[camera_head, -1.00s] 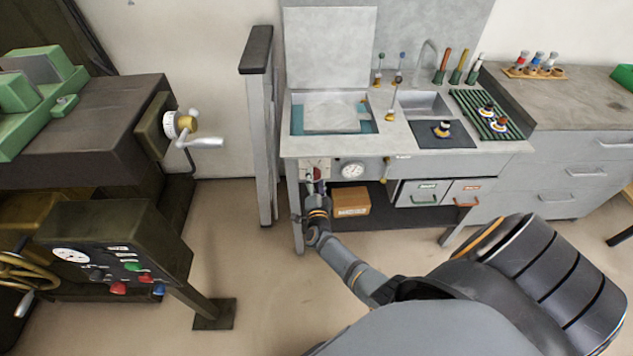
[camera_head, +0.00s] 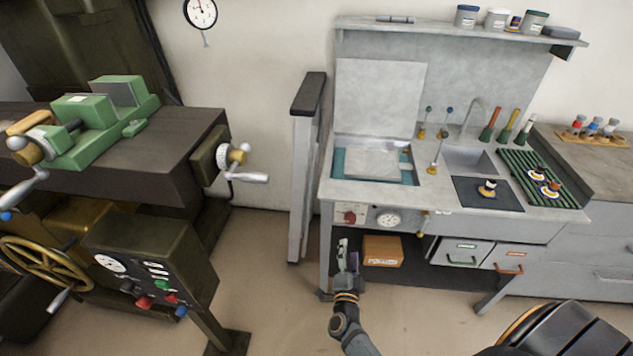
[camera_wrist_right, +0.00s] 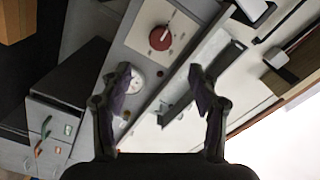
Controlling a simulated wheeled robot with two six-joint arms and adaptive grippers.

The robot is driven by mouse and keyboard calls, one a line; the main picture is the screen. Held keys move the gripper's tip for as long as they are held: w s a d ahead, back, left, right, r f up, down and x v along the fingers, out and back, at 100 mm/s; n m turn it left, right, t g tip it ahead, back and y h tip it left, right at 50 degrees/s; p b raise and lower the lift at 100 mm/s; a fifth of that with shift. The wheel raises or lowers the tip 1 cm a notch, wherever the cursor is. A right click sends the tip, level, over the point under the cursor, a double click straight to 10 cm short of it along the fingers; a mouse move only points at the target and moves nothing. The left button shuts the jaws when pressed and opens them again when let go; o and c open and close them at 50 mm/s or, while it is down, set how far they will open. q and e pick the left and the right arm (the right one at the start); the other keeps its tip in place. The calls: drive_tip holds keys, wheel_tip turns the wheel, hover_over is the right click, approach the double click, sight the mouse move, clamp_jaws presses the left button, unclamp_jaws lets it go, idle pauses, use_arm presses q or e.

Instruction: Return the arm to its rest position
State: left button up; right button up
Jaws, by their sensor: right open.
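My right gripper (camera_head: 348,256) is in front of the grey workbench, below its front panel and left of a cardboard box. In the right wrist view its two fingers (camera_wrist_right: 160,92) are spread apart with nothing between them. The workbench front panel carries a red knob (camera_head: 349,217) and a white round gauge (camera_head: 388,219). In the right wrist view the red knob (camera_wrist_right: 161,38) and the gauge (camera_wrist_right: 136,82) appear beyond the fingers, apart from them. My left gripper is not in any view.
The cardboard box (camera_head: 383,251) sits on the shelf under the workbench. A grey post (camera_head: 301,180) stands left of the bench. A dark machine with a crank handle (camera_head: 250,177) and a control box (camera_head: 150,260) stand further left. Open floor lies between them.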

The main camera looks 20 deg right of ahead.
drive_tip(key=s+a+f+n+g+y+p, duration=0.1)
drive_tip(key=s+a+f+n+g+y, duration=0.2)
drive_tip(key=f, duration=0.4)
drive_tip(key=s+a+f+n+y, duration=0.1)
drive_tip(key=s+f+n+y, duration=0.1)
drive_tip(key=s+f+n, duration=0.4)
drive_tip(key=s+a+f+n+g+y+p, duration=0.1)
drive_tip(key=s+a+f+n+g+y, duration=0.15)
drive_tip(key=f, duration=0.55)
drive_tip(key=s+d+f+n+g, duration=0.2)
drive_tip(key=s+f+n+g, duration=0.1)
drive_tip(key=s, duration=1)
drive_tip(key=s+d+f+n+g, duration=0.2)
drive_tip(key=s+f+n+g, duration=0.2)
drive_tip(key=s+f, duration=0.4)
drive_tip(key=s+g+y, duration=0.1)
drive_tip(key=s, duration=0.5)
drive_tip(key=shift+f+g+p, duration=0.2)
drive_tip(key=shift+g+p, duration=0.15)
drive_tip(key=shift+s, duration=0.1)
